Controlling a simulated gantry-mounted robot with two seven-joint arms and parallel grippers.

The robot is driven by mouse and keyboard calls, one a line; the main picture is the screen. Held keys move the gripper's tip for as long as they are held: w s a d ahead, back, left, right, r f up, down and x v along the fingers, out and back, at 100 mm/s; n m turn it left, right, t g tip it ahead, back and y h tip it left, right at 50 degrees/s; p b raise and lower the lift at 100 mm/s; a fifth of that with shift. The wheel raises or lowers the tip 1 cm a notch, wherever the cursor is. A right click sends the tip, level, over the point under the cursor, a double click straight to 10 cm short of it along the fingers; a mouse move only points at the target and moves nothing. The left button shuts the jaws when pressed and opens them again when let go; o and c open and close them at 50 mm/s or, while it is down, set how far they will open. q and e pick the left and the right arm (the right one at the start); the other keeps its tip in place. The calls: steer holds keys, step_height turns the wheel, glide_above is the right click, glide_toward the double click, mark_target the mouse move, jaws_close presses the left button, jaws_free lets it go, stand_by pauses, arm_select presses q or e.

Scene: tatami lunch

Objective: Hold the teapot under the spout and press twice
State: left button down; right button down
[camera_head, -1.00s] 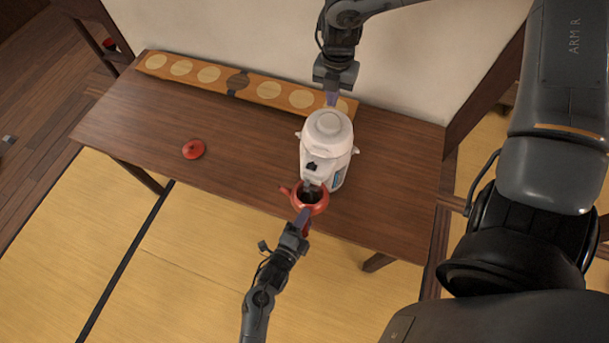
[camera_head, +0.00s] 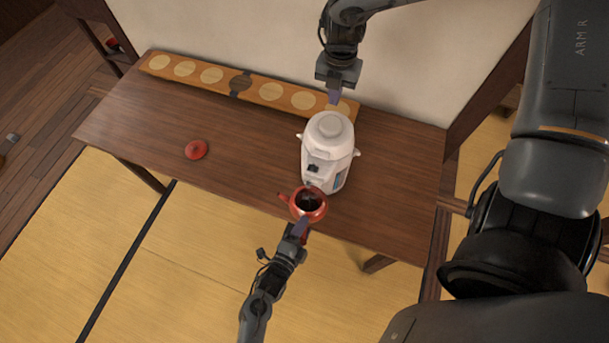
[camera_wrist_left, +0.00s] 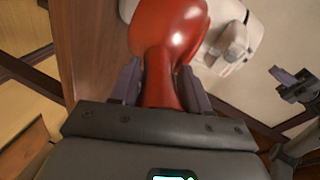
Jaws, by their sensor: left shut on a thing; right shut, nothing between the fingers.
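The red teapot (camera_head: 310,214) is at the table's front edge, its lid off and its dark opening facing up, just in front of the spout side of the white hot-water dispenser (camera_head: 326,150). My left gripper (camera_head: 302,226) is shut on the teapot's handle. In the left wrist view the red handle (camera_wrist_left: 160,85) sits between the two fingers, and the dispenser (camera_wrist_left: 235,40) shows behind the pot. My right gripper (camera_head: 333,97) is shut and empty, just behind and above the dispenser's top. The red lid (camera_head: 196,150) lies on the table to the left.
A long wooden board (camera_head: 215,76) with pale round discs and one dark one lies along the back of the wooden table (camera_head: 150,125), against the wall.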

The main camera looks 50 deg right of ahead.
arm_select(q)
steer(key=s+a+p, duration=0.3)
steer(key=a, duration=0.7)
steer(key=shift+a+p, duration=0.15)
steer(key=shift+p, duration=0.15)
stand_by(0.8)
stand_by(0.8)
